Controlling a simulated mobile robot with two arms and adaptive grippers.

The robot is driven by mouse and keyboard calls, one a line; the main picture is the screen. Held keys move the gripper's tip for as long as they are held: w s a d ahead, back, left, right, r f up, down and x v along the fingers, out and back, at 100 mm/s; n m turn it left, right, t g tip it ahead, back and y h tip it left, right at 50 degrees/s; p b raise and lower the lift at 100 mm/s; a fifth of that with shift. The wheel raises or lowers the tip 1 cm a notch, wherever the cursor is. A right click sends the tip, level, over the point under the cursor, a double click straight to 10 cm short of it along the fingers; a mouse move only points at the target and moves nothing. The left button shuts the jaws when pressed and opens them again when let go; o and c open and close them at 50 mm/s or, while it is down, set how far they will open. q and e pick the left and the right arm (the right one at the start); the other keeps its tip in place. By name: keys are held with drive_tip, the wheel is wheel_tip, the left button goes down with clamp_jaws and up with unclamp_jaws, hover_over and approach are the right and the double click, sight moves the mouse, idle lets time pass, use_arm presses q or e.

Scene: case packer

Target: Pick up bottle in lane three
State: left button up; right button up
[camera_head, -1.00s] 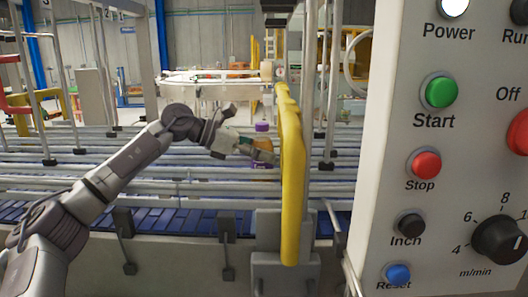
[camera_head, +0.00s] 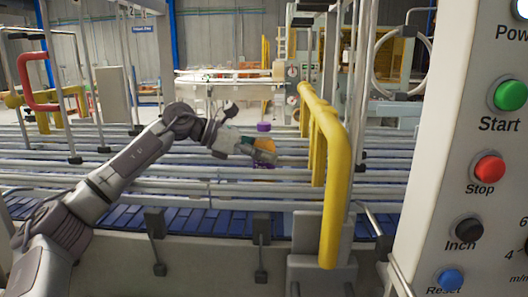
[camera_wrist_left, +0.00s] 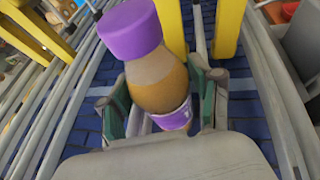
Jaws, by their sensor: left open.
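The bottle (camera_head: 264,146) has a purple cap, an orange-brown body and a purple label. It stands among the conveyor rails, partly hidden by my left gripper (camera_head: 248,148), which reaches it from the left. In the left wrist view the bottle (camera_wrist_left: 158,82) lies between the two spread green-and-grey fingers. The left gripper is open, and I cannot tell whether either finger touches the bottle. I cannot read a lane number at the bottle. My right gripper is not in view.
A yellow guard bar (camera_head: 334,190) stands just right of the bottle. Metal lane rails (camera_head: 110,182) run across the blue conveyor belt (camera_head: 190,217). A grey control panel (camera_head: 450,120) with buttons fills the right side. A red handle (camera_head: 38,82) is at the left.

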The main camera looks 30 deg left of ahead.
sight(264, 123)
use_arm(q)
drive_tip(key=shift+o, duration=1.3)
wheel_tip(264, 123, up, 10)
